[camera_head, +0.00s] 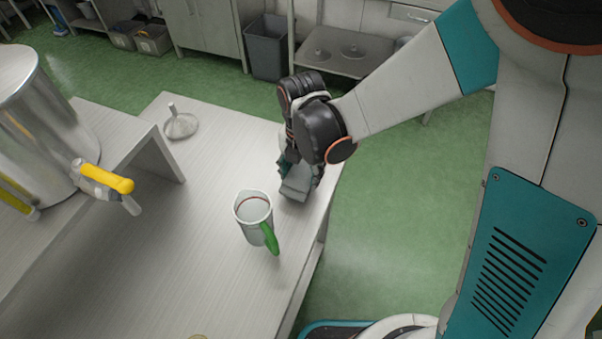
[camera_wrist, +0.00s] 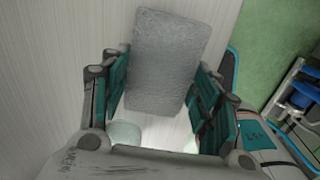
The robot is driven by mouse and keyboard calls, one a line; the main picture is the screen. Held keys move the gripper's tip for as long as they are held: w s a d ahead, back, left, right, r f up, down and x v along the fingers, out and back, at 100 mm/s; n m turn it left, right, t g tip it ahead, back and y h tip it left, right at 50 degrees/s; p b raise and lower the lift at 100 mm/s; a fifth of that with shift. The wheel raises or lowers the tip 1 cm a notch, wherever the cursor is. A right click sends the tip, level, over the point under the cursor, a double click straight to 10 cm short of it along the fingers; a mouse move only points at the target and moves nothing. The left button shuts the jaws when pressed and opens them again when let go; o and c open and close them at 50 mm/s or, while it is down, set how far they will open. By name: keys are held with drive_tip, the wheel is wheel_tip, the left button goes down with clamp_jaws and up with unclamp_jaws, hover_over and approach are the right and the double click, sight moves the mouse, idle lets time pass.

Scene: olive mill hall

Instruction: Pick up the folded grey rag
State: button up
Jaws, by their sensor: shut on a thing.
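The folded grey rag (camera_head: 298,187) is a thick, pale grey, rectangular pad near the right edge of the metal table. It also shows in the wrist view (camera_wrist: 165,55), reaching out beyond my fingers. My gripper (camera_head: 291,168) points down over the rag and is shut on it. In the wrist view my gripper (camera_wrist: 160,82) has its teal-padded fingers on either side of the rag's near part. The wrist hides part of the rag in the head view. I cannot tell whether the rag touches the tabletop.
A metal jug (camera_head: 254,213) with a green handle stands close by on the table (camera_head: 160,250). A small metal funnel-like piece (camera_head: 180,124) lies further back. A large steel vessel (camera_head: 40,125) with a yellow-handled tap stands left. Green floor lies beyond the right edge.

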sight(301, 175)
wheel_tip(301, 175, up, 17)
drive_tip(key=p, duration=1.1)
